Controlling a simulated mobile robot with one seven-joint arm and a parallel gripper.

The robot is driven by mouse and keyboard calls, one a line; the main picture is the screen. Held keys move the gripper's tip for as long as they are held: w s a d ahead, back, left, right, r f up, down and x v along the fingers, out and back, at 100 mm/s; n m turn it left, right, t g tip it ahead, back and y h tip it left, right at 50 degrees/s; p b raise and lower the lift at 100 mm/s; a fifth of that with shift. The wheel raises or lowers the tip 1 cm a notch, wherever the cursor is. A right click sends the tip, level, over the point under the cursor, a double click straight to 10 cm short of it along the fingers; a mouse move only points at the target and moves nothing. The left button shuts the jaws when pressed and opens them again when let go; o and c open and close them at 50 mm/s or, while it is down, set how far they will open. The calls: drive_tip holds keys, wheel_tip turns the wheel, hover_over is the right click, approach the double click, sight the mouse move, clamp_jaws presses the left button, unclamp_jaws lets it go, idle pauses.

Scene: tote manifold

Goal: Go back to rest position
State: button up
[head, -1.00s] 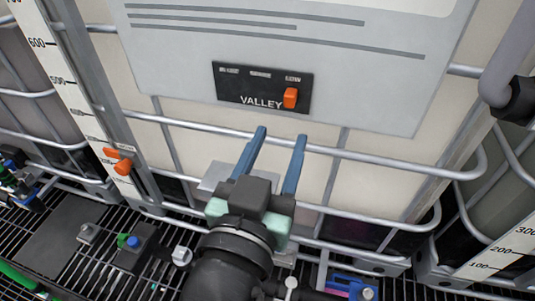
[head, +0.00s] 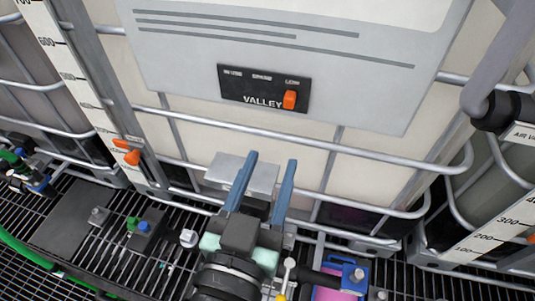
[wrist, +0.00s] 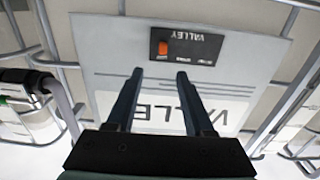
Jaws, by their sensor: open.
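My gripper (head: 263,188) is open, with two blue-grey fingers spread apart and nothing between them. In the head view it stands in front of the caged white tote (head: 270,146), below a black panel labelled VALLEY (head: 264,90). An orange slider (head: 290,99) sits at the right end of that panel. In the wrist view the fingers (wrist: 155,95) point toward the grey sign board (wrist: 112,90), and the panel (wrist: 187,46) shows upside down beyond their tips. The fingers appear apart from the panel.
Metal cage bars (head: 330,146) cross the tote front. An orange marker (head: 127,150) sits on the level scale at left. A thick grey pipe (head: 490,75) hangs at right. Small valves (head: 140,226) and a blue-and-pink part (head: 340,280) lie low, over a black grating.

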wheel_tip(320, 180, up, 24)
drive_tip(key=a+n+t+y+b, duration=0.1)
drive_tip(key=n+t+y+b, duration=0.2)
drive_tip(key=t+b, duration=0.7)
drive_tip(key=y+b, duration=0.1)
drive_tip(key=y, duration=0.1)
drive_tip(key=shift+s+r+n+y, duration=0.2)
drive_tip(key=shift+n+y, duration=0.1)
